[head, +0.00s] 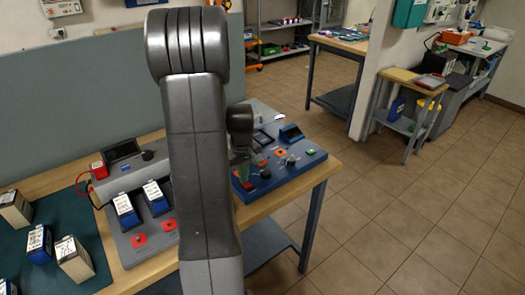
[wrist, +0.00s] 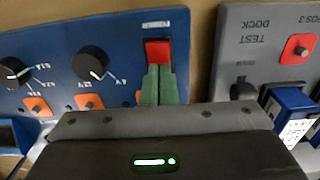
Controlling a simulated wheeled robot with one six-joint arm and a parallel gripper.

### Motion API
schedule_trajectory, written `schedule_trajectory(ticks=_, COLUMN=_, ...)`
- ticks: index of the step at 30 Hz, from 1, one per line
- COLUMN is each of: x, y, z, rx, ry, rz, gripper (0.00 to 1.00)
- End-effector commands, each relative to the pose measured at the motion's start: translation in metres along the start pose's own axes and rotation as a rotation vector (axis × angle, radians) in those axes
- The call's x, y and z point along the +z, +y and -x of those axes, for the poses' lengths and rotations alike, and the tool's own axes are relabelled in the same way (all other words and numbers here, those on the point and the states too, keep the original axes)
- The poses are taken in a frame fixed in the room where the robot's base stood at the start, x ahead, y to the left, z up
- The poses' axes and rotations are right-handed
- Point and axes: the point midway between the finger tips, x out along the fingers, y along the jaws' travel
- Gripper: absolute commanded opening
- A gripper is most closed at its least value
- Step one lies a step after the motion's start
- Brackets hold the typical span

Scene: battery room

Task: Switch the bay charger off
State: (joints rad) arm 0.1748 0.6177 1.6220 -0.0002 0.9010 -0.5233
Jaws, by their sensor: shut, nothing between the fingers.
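A blue panel (wrist: 60,50), which I take for the charger, has a red rocker switch (wrist: 158,52) under a small label in the wrist view. My gripper (wrist: 160,74) is shut and empty, its green fingers together right at the switch's near edge. I cannot tell whether they touch it. The fingers hide the switch's lower part. In the head view the blue charger (head: 300,168) stands on the bench, right of my arm, with knobs, orange buttons and a small screen. My arm hides part of it there.
A grey test dock (wrist: 228,62) with a red button stands beside the charger. In the head view this grey unit (head: 128,243) holds blue battery packs (head: 157,197). More batteries (head: 75,259) stand on a green mat (head: 95,283) at left. The tiled floor at right is clear.

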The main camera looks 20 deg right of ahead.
Motion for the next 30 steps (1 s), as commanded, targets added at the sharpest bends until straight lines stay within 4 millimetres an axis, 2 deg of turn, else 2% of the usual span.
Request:
schedule_trajectory(ticks=25, x=0.000, y=0.000, z=0.064, rx=0.000, ry=0.000, rz=0.000, gripper=0.00)
schedule_trajectory(ticks=30, x=0.000, y=0.000, z=0.071, rx=0.000, ry=-0.001, rz=0.000, gripper=0.00)
